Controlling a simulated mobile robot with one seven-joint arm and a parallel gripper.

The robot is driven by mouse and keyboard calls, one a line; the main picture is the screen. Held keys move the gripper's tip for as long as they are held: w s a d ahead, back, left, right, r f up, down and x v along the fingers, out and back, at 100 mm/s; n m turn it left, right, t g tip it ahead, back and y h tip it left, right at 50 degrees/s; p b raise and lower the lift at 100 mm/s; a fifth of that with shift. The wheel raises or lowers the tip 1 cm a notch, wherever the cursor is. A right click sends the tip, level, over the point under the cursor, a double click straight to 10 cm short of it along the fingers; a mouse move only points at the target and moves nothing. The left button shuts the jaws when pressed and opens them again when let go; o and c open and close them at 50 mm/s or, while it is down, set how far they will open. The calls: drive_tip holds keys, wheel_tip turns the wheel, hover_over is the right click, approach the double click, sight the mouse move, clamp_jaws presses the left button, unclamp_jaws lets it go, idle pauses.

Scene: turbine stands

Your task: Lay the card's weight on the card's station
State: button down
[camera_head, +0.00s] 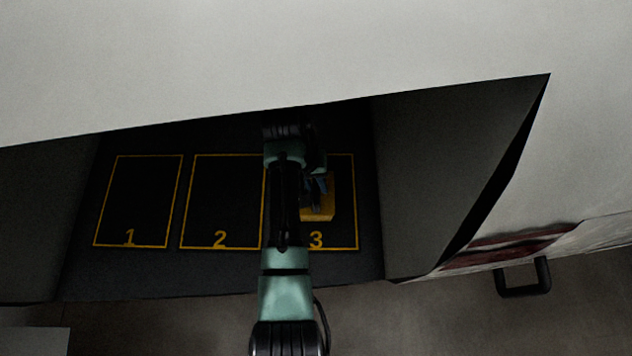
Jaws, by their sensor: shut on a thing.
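A yellow block (322,209), likely a weight, is in or just above the outlined station 3 (356,220), at its middle. My gripper (318,190) is shut on the block from above, partly hidden by my arm. I cannot tell whether the block touches the station floor. Station 1 (138,200) and station 2 (221,200) are empty yellow outlines to the left. My arm covers the left side of station 3. No card is in view.
The stations lie on the dark floor of a recess under a pale overhanging panel (250,60). Dark side walls (440,160) bound it left and right. A black handle (523,278) sticks out at the lower right.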

drive_tip(key=shift+f, duration=0.3)
drive_tip(key=c, duration=0.5)
unclamp_jaws()
drive_tip(key=p+v, duration=0.6)
drive_tip(key=v, duration=0.1)
drive_tip(key=shift+r+p, duration=0.1)
drive_tip(key=shift+p, duration=0.3)
idle(0.5)
